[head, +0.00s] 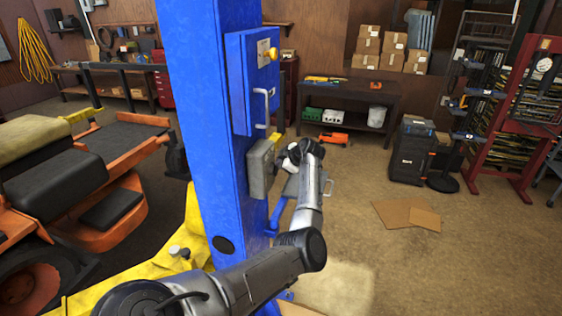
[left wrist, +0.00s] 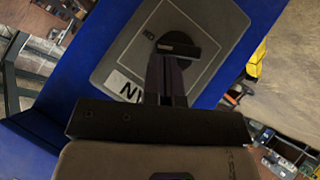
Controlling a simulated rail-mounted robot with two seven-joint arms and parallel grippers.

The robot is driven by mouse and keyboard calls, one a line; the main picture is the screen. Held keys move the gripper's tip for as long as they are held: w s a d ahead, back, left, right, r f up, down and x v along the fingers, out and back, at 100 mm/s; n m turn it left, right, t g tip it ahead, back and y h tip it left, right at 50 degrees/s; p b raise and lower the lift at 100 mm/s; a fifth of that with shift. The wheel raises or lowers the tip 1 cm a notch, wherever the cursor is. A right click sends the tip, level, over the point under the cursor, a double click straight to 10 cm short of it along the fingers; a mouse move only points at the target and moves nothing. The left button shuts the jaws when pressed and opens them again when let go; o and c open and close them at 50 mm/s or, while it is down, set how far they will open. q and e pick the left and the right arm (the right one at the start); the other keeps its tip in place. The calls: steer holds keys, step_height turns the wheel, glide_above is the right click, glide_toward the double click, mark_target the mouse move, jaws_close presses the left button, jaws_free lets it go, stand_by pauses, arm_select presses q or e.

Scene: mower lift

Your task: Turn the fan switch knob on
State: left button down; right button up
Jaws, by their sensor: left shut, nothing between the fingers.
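The fan switch shows in the left wrist view as a dark round knob (left wrist: 178,45) with a bar across it, on the grey face of a switch box (left wrist: 125,55). A white label (left wrist: 122,86) on that face is partly hidden. In the head view the grey box (head: 258,170) sits on the side of the blue post. My left gripper (left wrist: 170,62) is shut and empty, its fingers pointing at the knob. The fingertips lie at the knob's lower edge; whether they touch it I cannot tell. In the head view the knob is hidden. My right gripper is out of view.
An orange mower (head: 110,210) stands at left. Open floor lies to the right, with cardboard (head: 395,212) on it.

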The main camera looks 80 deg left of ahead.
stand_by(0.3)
arm_select(q)
steer(key=shift+w+a+f+h+b, duration=0.1)
steer(key=shift+a+f+h+b, duration=0.1)
steer(key=shift+h+b, duration=0.15)
steer(key=shift+w+a+f+m+h+b, duration=0.45)
steer(key=shift+a+f+b, duration=0.2)
steer(key=shift+b, duration=1.85)
steer(key=shift+d, duration=0.1)
